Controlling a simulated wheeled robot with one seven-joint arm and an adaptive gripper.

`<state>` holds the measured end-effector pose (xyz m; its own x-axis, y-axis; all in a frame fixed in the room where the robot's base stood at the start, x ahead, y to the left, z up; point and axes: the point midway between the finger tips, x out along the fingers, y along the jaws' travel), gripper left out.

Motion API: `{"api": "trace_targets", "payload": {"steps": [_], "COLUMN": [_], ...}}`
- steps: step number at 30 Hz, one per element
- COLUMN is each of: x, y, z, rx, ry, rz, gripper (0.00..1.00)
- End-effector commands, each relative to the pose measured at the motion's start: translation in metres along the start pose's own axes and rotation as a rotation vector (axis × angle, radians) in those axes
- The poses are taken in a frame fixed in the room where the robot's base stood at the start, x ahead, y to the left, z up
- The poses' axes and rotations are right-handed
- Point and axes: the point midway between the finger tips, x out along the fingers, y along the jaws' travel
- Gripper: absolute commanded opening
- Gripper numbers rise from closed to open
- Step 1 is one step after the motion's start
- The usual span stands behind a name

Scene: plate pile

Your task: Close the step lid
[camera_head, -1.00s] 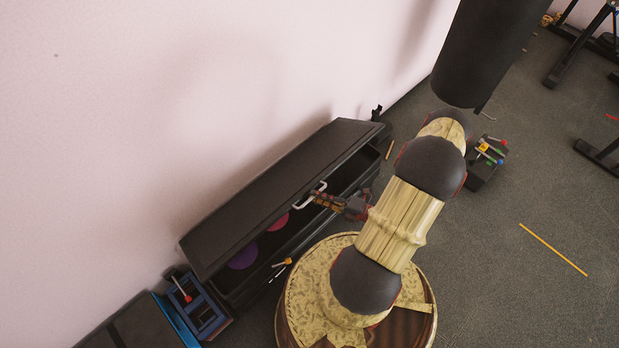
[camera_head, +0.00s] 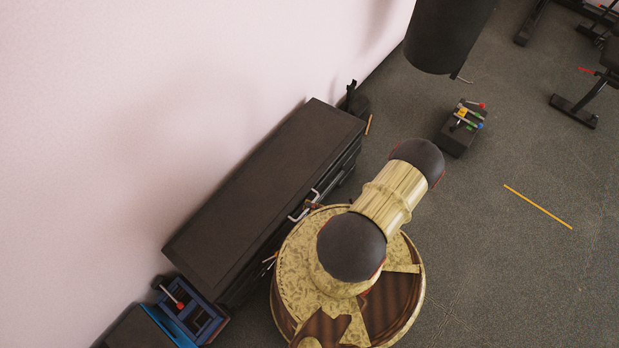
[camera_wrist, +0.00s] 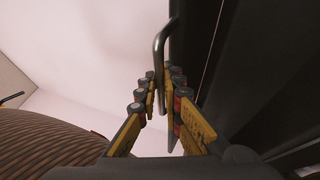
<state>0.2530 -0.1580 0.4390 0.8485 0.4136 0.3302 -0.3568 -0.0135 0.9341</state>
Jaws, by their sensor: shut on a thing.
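The step lid (camera_head: 268,190) is a long dark panel on top of a black box beside the pale wall. It lies low over the box, and the inside is hidden from view. A metal handle (camera_head: 296,217) sits on its front edge. In the wrist view, the bent grey handle (camera_wrist: 158,48) runs down between the yellow and dark fingers of my gripper (camera_wrist: 159,92), which is shut on it. The dark box fills the right of that view. In the head view my arm hides most of my gripper, so any small gap under the lid's front edge is hard to judge.
A blue open tray (camera_head: 191,310) with a red-tipped item stands at the box's near end. A small dark box with coloured tools (camera_head: 462,128), a black cylinder (camera_head: 448,32) and a yellow stick (camera_head: 538,206) are to the right.

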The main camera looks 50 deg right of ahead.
Motion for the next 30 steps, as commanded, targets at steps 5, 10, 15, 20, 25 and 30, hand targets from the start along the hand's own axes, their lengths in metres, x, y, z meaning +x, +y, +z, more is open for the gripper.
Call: {"api": "trace_targets", "payload": {"steps": [5, 10, 15, 20, 25, 30], "x": [-0.007, -0.011, -0.013, -0.013, -0.014, -0.014], "y": [-0.015, -0.022, -0.025, -0.025, -0.025, -0.025], "z": [0.0, -0.001, -0.001, -0.001, 0.0, 0.0], "rx": [-0.02, -0.03, -0.035, -0.037, -0.038, -0.038], "ry": [-0.005, -0.005, -0.005, -0.004, -0.004, -0.003], "rz": [0.033, 0.056, 0.066, 0.069, 0.068, 0.069], "gripper": [0.0, 0.0, 0.0, 0.0, 0.0, 0.12]}}
